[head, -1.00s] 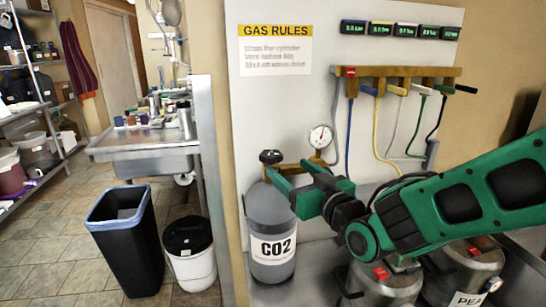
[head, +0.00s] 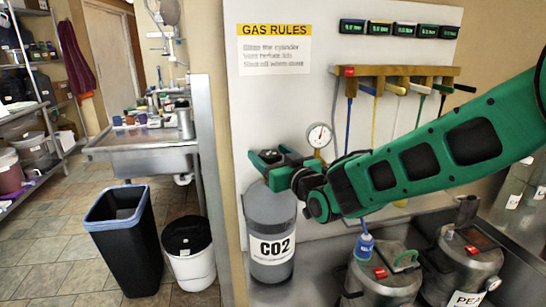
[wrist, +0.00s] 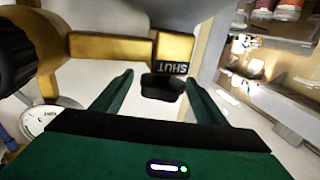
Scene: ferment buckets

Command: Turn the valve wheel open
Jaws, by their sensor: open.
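The valve wheel (head: 269,156) is a small dark wheel on top of the grey CO2 cylinder (head: 270,222), partly hidden by my gripper. In the wrist view, the dark wheel (wrist: 163,88) sits between the two green fingers with a gap on each side. A brass valve body (wrist: 172,52) behind it carries a label reading SHUT, upside down. My gripper (wrist: 158,90) is open around the wheel, and in the head view it (head: 270,163) is at the cylinder top. I cannot tell whether either finger touches the wheel.
A pressure gauge (head: 319,135) stands close right of the valve. The gas board (head: 275,100) is right behind. A hose manifold (head: 410,71) hangs above my arm. A black bin (head: 125,240) is at left.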

